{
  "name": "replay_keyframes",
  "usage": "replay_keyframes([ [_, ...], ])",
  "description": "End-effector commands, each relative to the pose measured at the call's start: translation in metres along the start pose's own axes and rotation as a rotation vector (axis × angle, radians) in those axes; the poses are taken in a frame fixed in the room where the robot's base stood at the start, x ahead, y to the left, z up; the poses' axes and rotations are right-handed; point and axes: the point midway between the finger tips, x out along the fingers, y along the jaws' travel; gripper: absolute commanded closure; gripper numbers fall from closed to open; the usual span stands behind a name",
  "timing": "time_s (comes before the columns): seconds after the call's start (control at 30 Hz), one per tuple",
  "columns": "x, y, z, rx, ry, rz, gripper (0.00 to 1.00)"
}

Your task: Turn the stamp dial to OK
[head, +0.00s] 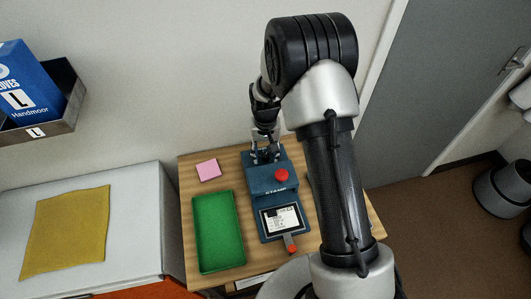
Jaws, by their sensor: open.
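The blue stamp device (258,186) stands on the wooden table, with a round red knob (281,175) on its upper part. A white printed card (283,219) lies in the lower part, and a small red-tipped piece (292,248) sticks out at its front edge. My gripper (266,155) is open, pointing down at the back end of the device, left of and behind the red knob. Its fingers cover that spot, so I cannot tell whether they touch the device. No dial or OK mark can be made out.
A green tray (217,232) lies left of the device, with a pink note pad (208,170) behind it on the wooden table (190,185). A white surface with a yellow cloth (65,232) is at the left. A wall bin (60,118) holds a blue glove box (28,85).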

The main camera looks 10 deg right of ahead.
Motion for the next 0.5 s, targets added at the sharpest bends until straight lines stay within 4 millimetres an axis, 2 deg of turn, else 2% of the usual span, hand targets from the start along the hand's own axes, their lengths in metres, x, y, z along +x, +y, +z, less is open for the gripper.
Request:
replay_keyframes([
  [0.07,-0.0002,0.0,-0.0001,0.0,0.0,0.0,0.58],
  [0.5,-0.0004,0.0,0.0,0.0,0.0,0.0,0.87],
])
